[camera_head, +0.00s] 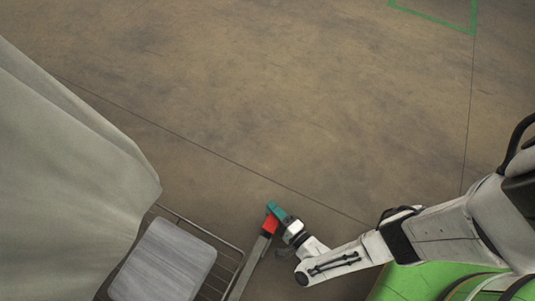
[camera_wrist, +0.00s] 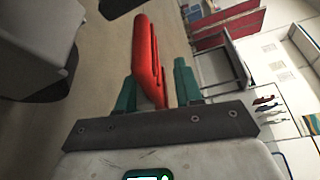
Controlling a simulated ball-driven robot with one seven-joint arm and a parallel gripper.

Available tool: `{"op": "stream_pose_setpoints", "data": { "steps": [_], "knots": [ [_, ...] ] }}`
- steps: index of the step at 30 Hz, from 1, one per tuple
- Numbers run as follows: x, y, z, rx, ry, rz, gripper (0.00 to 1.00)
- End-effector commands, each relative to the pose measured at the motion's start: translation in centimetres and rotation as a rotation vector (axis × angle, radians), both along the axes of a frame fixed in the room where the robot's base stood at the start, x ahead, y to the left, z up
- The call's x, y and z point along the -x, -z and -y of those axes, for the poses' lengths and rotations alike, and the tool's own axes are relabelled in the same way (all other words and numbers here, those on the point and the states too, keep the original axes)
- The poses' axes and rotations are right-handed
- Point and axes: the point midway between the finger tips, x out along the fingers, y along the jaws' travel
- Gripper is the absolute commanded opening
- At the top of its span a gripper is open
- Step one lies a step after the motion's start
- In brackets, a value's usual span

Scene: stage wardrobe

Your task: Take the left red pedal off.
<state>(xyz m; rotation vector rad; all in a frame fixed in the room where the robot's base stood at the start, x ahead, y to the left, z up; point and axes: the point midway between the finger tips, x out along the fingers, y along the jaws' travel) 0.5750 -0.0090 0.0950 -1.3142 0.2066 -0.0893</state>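A red pedal (camera_head: 270,225) sits at the upper end of a grey bar (camera_head: 250,265), beside a wire rack in the head view. My gripper (camera_head: 281,217) has teal fingers and reaches the pedal from the right, at the bar's end. In the wrist view the red pedal (camera_wrist: 146,55) stands between the two teal fingers of my gripper (camera_wrist: 156,88). It is close against the left finger, and a narrow gap shows to the right finger. The fingers are apart, so the gripper looks open around the pedal. No second red pedal can be made out.
A pale draped cloth (camera_head: 70,170) hangs at the left. A grey cushion-like pad (camera_head: 165,265) lies on the wire rack (camera_head: 232,250). Bare brown floor (camera_head: 290,100) is clear beyond the gripper. A green surface (camera_head: 425,281) lies under my arm at the lower right.

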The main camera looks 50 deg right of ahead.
Motion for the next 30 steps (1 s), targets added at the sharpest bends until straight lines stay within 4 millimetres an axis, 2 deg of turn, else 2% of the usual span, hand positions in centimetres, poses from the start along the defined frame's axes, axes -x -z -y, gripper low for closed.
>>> {"op": "stream_pose_setpoints", "data": {
  "steps": [8,18,30],
  "knots": [
    [0.03,0.01,0.02,0.000,0.000,0.000,0.33],
    [0.01,0.00,0.00,0.000,0.000,0.000,0.01],
    [0.00,-0.06,-0.02,0.017,0.002,0.004,0.00]
  ]
}}
